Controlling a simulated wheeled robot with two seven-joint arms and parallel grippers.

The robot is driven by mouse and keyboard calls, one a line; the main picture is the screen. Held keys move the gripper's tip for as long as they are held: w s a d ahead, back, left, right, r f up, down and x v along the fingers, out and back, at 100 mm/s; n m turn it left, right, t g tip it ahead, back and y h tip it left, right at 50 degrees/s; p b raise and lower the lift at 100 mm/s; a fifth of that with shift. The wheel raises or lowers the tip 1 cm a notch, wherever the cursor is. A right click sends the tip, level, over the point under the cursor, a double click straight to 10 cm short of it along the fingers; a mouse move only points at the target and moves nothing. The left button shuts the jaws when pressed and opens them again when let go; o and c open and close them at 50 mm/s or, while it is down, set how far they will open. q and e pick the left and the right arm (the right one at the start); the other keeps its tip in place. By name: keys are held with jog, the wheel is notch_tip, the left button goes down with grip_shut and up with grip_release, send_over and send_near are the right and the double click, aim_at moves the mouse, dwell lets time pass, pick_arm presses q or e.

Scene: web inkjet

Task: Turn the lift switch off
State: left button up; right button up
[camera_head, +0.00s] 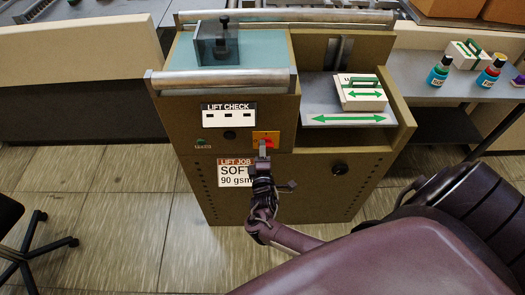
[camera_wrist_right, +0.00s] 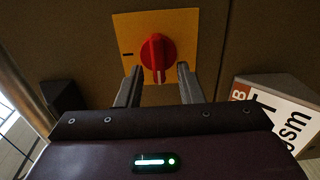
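The lift switch is a red rotary knob (camera_wrist_right: 158,48) on a yellow-orange plate (camera_wrist_right: 185,22), set in the brown cabinet front. Its raised grip stands upright in the right wrist view, with a white mark along its lower part. A dark dash is on the plate left of the knob. In the head view the plate (camera_head: 266,136) sits below the LIFT CHECK label. My right gripper (camera_wrist_right: 158,76) is open, its fingertips to the left and right of the knob's lower part, with gaps visible. In the head view my right gripper (camera_head: 263,152) partly covers the knob. My left gripper is not in view.
The LIFT CHECK panel (camera_head: 229,115) and a LIFT JOB sign (camera_head: 233,174) are on the cabinet. A black knob (camera_head: 339,169) is to the right. A chair (camera_head: 25,240) stands at left.

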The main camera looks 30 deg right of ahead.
jog(key=v, duration=0.7)
jog(key=shift+s, duration=0.35)
jog(key=shift+a, duration=0.15)
jog(key=s+f+m+g+y, duration=0.25)
jog(key=s+f, duration=0.35)
jog(key=f, duration=0.6)
jog(key=s+f+m+g+y, duration=0.1)
jog(key=s+f+g+y, duration=0.4)
jog(key=f, duration=0.7)
jog(key=s+a+f+m+g, duration=0.1)
jog(key=s+f+m+g, duration=0.1)
jog(key=s, duration=0.6)
jog(key=s+a+f+m+g+y, duration=0.1)
jog(key=s+a+f+m+g, duration=0.1)
jog(key=s+f, duration=0.3)
jog(key=s+a+f+m+g+y, duration=0.1)
jog(key=s+f, duration=0.3)
jog(key=s, duration=0.8)
jog(key=shift+s+a+f+m+g, duration=0.25)
jog(key=shift+m+g, duration=0.2)
jog(key=shift+g, duration=0.4)
